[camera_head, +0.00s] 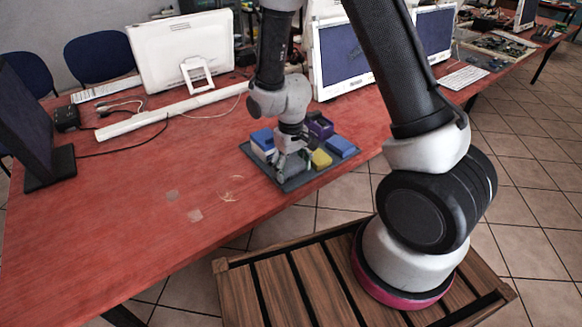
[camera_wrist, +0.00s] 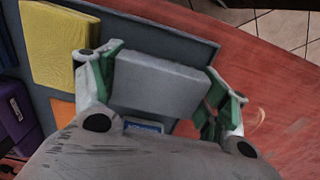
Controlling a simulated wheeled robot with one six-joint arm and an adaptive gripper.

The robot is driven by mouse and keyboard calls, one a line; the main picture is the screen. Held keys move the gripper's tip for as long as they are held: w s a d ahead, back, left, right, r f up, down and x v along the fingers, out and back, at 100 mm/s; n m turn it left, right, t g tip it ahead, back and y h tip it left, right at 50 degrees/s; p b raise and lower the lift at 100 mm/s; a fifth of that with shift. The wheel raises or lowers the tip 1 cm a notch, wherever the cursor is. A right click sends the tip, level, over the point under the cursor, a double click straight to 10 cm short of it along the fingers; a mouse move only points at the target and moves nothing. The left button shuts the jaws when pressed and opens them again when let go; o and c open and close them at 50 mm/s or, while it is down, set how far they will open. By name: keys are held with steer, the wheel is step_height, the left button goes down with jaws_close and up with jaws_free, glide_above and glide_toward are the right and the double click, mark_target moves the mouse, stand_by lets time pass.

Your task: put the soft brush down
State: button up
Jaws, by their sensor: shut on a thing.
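My gripper (camera_head: 283,170) is low over the dark grey tray (camera_head: 296,184) on the red table. In the wrist view, my gripper (camera_wrist: 164,64) has its green-padded fingers on either side of a plain light grey block (camera_wrist: 158,86). This block is the held thing, in the place of the soft brush; no bristles show on it. It lies over the tray's surface, and I cannot tell whether it touches the tray. In the head view my gripper mostly hides it.
The tray also holds a yellow block (camera_head: 321,159), a blue block (camera_head: 341,146), a purple thing (camera_head: 320,126) and a blue-and-white thing (camera_head: 262,139). An orange patch (camera_wrist: 62,107) shows near the left finger. Monitors (camera_head: 183,50) stand behind. The table left of the tray is mostly clear.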

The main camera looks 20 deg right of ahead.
steer(key=shift+f, duration=0.15)
steer(key=o, duration=1.1)
steer(key=shift+c, duration=0.2)
step_height(320, 180, up, 12)
step_height(320, 180, up, 13)
steer(key=m+t, duration=0.2)
glide_above(291, 164)
steer(key=s+d, duration=0.6)
steer(key=d, duration=0.2)
steer(key=s+d+r+t, duration=0.1)
steer(key=s+d+r, duration=0.2)
steer(key=s, duration=0.3)
steer(key=s+d+r+m+t, duration=0.1)
steer(key=s+d+r, duration=0.2)
steer(key=s+r, duration=0.2)
steer(key=shift+s+d+m, duration=0.3)
steer(key=shift+s+d, duration=0.05)
steer(key=shift+s, duration=0.55)
steer(key=shift+r, duration=0.1)
